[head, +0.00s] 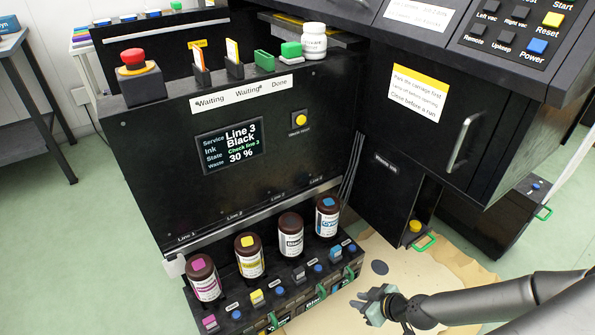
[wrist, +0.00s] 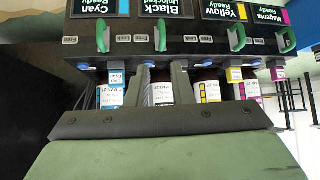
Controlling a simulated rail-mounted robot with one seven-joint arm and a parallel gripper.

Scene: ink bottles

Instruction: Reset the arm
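My gripper (head: 366,306) is at the lower right of the head view, in front of the ink line rack and held apart from it. In the wrist view, my gripper (wrist: 161,68) shows two dark fingers spread apart with nothing held between them. The black ink bottle (wrist: 161,94) shows behind the gap. The bottles stand in a row in the rack: magenta (head: 204,283), yellow (head: 249,258), black (head: 290,238) and cyan (head: 327,218).
The black machine's screen (head: 230,146) reads Line 3, Black, Check line 3. Green latches (wrist: 160,38) line the rack front. A beige stained patch (head: 375,250) marks the floor.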

